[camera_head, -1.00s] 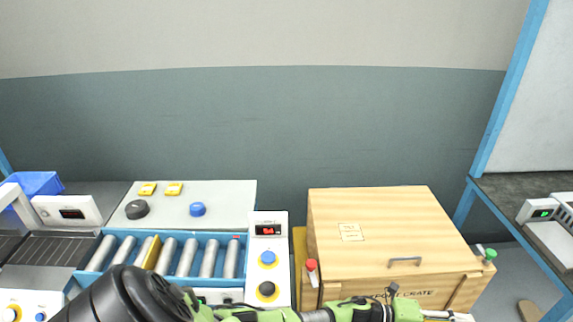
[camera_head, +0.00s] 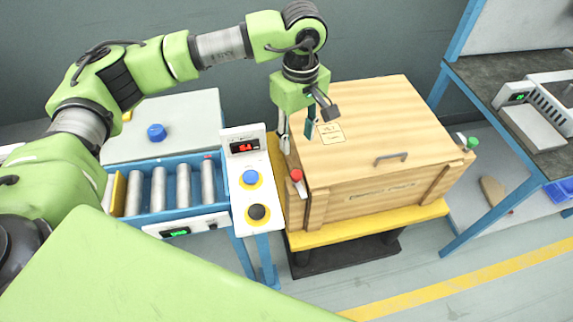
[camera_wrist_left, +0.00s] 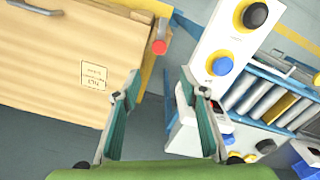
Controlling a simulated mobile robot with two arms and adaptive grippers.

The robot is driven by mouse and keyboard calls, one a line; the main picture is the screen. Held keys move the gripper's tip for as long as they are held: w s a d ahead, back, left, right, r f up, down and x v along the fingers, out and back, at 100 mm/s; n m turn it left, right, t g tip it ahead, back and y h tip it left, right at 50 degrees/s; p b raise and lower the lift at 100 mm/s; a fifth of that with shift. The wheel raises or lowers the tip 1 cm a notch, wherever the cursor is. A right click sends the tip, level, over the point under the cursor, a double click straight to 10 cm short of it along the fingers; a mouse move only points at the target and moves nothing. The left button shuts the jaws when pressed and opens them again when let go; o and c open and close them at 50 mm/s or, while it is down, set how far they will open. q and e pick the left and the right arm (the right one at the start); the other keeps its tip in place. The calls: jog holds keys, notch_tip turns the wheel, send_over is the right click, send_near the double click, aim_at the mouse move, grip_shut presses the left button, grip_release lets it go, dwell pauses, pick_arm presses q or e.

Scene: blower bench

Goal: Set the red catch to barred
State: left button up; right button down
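The red catch (camera_head: 296,175) is a red knob on a short pale lever at the left front corner of the wooden crate (camera_head: 345,205). Its knob is up, with the lever running down from it, slightly tilted. It also shows in the left wrist view (camera_wrist_left: 159,47), ahead of the fingers. My left gripper (camera_head: 297,134) is open and empty above the crate's left edge, pointing down, behind the red catch in the head view and apart from it. In the wrist view its fingers (camera_wrist_left: 159,80) are wide apart. My right gripper is not in view.
A green catch (camera_head: 472,143) sits at the crate's right end. Left of the crate stands a control panel (camera_head: 238,195) with blue and black knobs, then a roller conveyor (camera_head: 146,216). A blue-framed bench (camera_head: 462,75) is at the right.

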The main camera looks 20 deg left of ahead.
aim_at(297, 174)
pick_arm(q)
jog(key=f+p, duration=0.3)
jog(key=f, duration=0.9)
jog(key=shift+d, duration=0.2)
jog(key=shift+f, duration=0.55)
grip_shut()
